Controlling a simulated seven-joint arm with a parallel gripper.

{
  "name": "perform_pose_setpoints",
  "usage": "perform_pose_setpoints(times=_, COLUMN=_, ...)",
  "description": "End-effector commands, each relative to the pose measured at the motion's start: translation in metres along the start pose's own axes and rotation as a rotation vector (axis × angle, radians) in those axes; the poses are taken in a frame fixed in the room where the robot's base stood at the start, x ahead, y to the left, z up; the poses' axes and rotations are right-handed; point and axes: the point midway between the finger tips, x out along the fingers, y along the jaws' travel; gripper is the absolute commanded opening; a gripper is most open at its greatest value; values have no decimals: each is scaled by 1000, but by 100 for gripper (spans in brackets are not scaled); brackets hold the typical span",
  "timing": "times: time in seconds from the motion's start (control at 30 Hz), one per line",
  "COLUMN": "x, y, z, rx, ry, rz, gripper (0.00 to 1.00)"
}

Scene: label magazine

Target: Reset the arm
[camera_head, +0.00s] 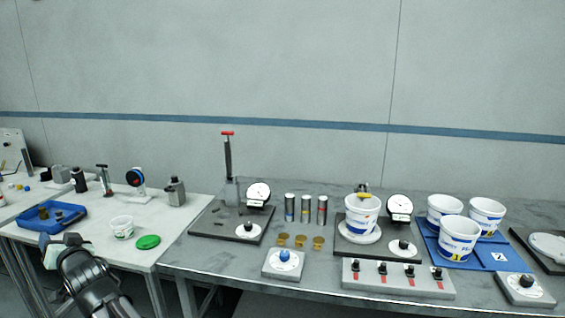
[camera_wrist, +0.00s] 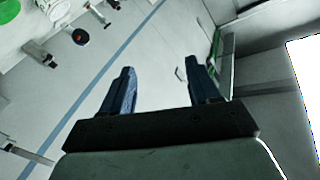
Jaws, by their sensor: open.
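My gripper (camera_head: 66,241) is at the lower left of the head view, in front of the left white table (camera_head: 120,262) and near the blue tray. In the wrist view my gripper (camera_wrist: 166,88) shows two dark blue fingers spread apart, with nothing between them. The wrist view is tilted, with the wall and its blue stripe beyond the fingers. A green lid (camera_head: 148,242) and a small white tub (camera_head: 122,228) are on the white table, right of my gripper and apart from it.
The blue tray (camera_head: 30,224) holds small parts. A grey bench (camera_head: 190,262) on the right carries gauges, several white buckets (camera_head: 459,240), a blue mat (camera_head: 497,262) and a switch panel (camera_head: 400,287). Gauges and a grey bottle (camera_head: 175,191) stand at the white table's back. The wall above is clear.

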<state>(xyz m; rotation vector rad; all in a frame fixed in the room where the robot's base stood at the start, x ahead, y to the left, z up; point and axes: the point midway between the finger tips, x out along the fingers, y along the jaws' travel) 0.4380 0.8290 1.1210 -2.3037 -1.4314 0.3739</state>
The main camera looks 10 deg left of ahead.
Motion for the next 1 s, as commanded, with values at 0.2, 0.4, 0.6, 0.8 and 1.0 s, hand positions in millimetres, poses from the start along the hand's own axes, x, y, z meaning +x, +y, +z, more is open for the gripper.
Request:
perform_pose_setpoints(times=0.2, x=-10, y=-16, z=38, rx=-54, ry=7, rz=-50, gripper=61)
perform_pose_setpoints(times=0.4, x=-15, y=13, z=64, rx=-86, ry=-19, rz=-20, gripper=61)
perform_pose_setpoints(times=0.6, x=-22, y=70, z=91, rx=-110, ry=-73, rz=53, gripper=61)
perform_pose_setpoints(times=0.8, x=-42, y=162, z=125, rx=-129, ry=-165, rz=180, gripper=61)
perform_pose_setpoints(times=1.0, x=-82, y=273, z=165, rx=-133, ry=-289, rz=338, gripper=61)
